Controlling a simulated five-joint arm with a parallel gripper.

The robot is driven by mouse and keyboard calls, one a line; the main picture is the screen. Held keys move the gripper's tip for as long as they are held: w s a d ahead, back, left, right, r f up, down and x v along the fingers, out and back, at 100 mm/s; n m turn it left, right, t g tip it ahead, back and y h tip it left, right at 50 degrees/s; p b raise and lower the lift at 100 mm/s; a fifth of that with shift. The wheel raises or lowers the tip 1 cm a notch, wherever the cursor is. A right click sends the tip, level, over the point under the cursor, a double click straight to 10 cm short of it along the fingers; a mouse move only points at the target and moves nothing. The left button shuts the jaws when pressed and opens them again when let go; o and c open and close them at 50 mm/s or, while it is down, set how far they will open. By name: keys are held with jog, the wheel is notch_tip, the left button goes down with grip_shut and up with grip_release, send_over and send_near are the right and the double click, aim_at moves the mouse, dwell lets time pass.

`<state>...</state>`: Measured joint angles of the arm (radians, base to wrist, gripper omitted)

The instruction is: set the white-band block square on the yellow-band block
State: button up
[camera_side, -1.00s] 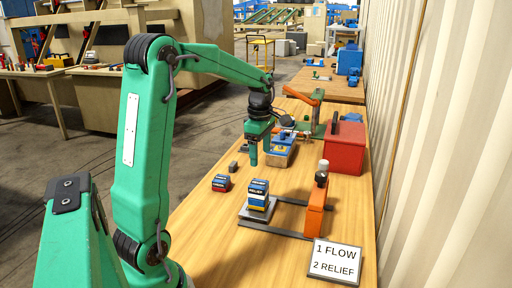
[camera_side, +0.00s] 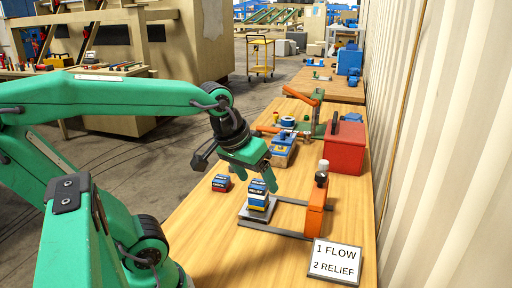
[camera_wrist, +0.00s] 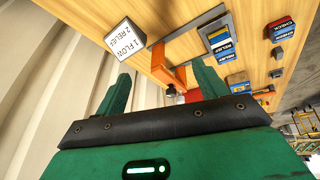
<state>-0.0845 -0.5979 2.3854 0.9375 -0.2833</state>
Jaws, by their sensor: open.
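In the side view, the white-band block (camera_side: 258,185), labelled RELIEF, sits on top of the yellow-band block (camera_side: 257,207), which rests on a metal plate (camera_side: 247,214). The stack looks upright and roughly aligned; small offsets are too fine to tell. In the wrist view the stack lies beyond the right finger, with the RELIEF label (camera_wrist: 223,48) and the yellow band (camera_wrist: 215,31) showing.
A red-band block (camera_side: 220,183) labelled CHECK stands left of the stack. An orange clamp (camera_side: 316,208) stands on the right, near a sign (camera_side: 333,261) reading 1 FLOW, 2 RELIEF. A red box (camera_side: 344,148) stands behind. The near tabletop is clear.

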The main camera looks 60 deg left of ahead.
jog(key=s+d+m, duration=0.1)
jog(key=m, duration=0.1)
jog(key=s+d+f+m, duration=0.1)
jog(key=m, duration=0.1)
jog(key=shift+s+t, duration=0.35)
jog(key=shift+t, duration=0.05)
